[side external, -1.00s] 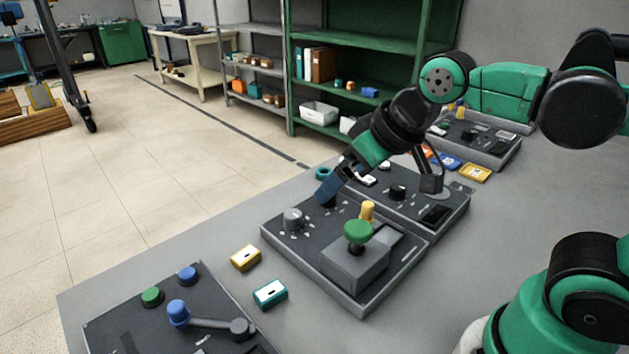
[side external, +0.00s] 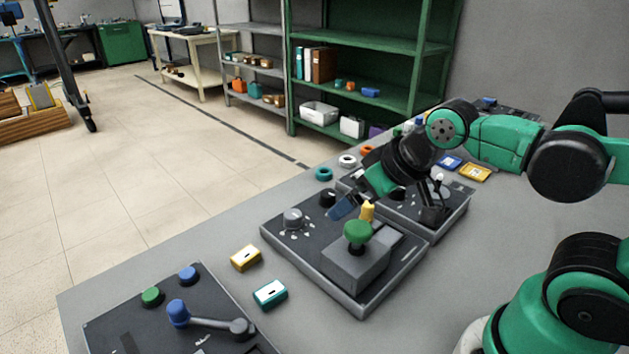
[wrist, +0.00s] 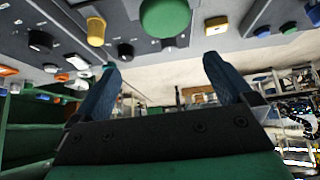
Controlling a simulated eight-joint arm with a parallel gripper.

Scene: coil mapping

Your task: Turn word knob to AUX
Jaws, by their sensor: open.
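The middle panel (side external: 305,257) carries a grey knob (side external: 293,217) with pale marks around it and a black knob (side external: 328,197) behind it. The mark lettering is too small to read, so I cannot tell which knob is the word knob or where it points. My gripper (side external: 341,208) is open and empty, tilted above the panel, just right of the black knob and left of the yellow peg (side external: 367,210). In the wrist view both blue fingers of my gripper (wrist: 160,64) stand apart, with a black knob (wrist: 125,50) beyond the left fingertip.
A green mushroom button (side external: 357,232) stands on a grey box at the panel's front right. A yellow block (side external: 245,257) and a teal block (side external: 270,293) lie on the table. A panel with a blue-ended lever (side external: 178,312) is front left. Another panel (side external: 452,222) is behind.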

